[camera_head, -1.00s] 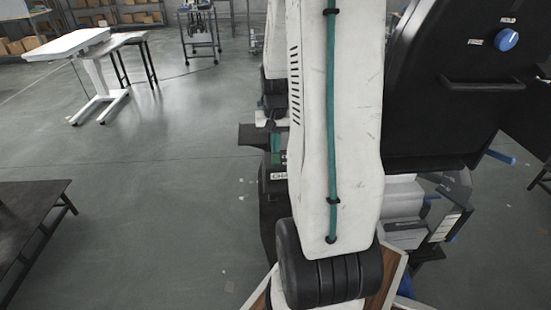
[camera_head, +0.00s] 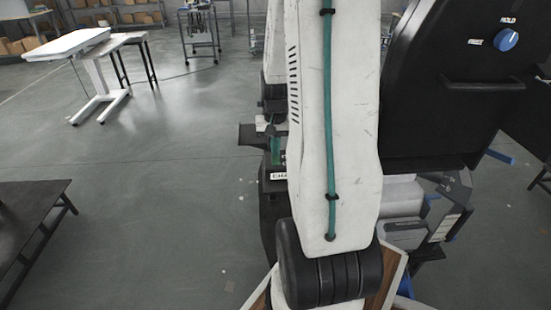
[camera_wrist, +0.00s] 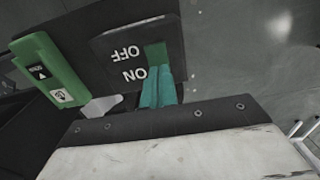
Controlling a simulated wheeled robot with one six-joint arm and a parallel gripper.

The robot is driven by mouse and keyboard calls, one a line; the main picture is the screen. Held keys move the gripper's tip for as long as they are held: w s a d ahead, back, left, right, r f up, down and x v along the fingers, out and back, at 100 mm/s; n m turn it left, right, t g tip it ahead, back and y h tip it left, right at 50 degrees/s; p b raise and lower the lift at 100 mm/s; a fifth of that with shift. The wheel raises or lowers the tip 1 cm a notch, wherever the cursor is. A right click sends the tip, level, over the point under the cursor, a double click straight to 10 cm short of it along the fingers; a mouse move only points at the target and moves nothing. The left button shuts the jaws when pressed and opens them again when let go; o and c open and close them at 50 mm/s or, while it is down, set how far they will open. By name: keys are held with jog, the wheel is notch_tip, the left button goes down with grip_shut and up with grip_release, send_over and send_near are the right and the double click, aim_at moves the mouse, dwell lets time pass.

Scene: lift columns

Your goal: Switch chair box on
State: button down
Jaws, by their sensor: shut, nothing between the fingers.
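The chair box (camera_head: 274,185) is a dark box partly hidden behind my arm in the head view; its label shows only the first letters. In the wrist view its dark switch plate (camera_wrist: 110,43) carries the words OFF and ON, upside down. A green switch (camera_wrist: 155,52) shows beside the OFF word. My gripper (camera_wrist: 157,80) has teal fingers, shut and empty, pointing at the plate beside the ON word. The fingertips overlap the lower edge of the switch; I cannot tell whether they touch it. The part of the switch behind them is hidden.
A green labelled part (camera_wrist: 48,70) sits left of the switch plate. In the head view a black panel with a blue knob (camera_head: 507,40) stands at the right. A dark table (camera_head: 35,215) is at the left, a white desk (camera_head: 68,45) behind. Floor between is clear.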

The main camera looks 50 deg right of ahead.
jog(key=shift+f, duration=0.2)
jog(key=shift+r, duration=3.55)
jog(key=shift+s+a, duration=0.1)
jog(key=s+a+r+n, duration=0.3)
jog(key=s+a+r, duration=0.1)
jog(key=a, duration=0.6)
jog(key=s+a+r+n+t, duration=0.1)
jog(key=s+a+r+n, duration=0.2)
jog(key=a, duration=0.7)
jog(key=s+a+r+n, duration=0.4)
jog(key=s+a+r, duration=0.1)
jog(key=a, duration=0.5)
jog(key=shift+s+a+r, duration=0.15)
jog(key=shift+s+r, duration=0.05)
jog(key=shift+r, duration=0.5)
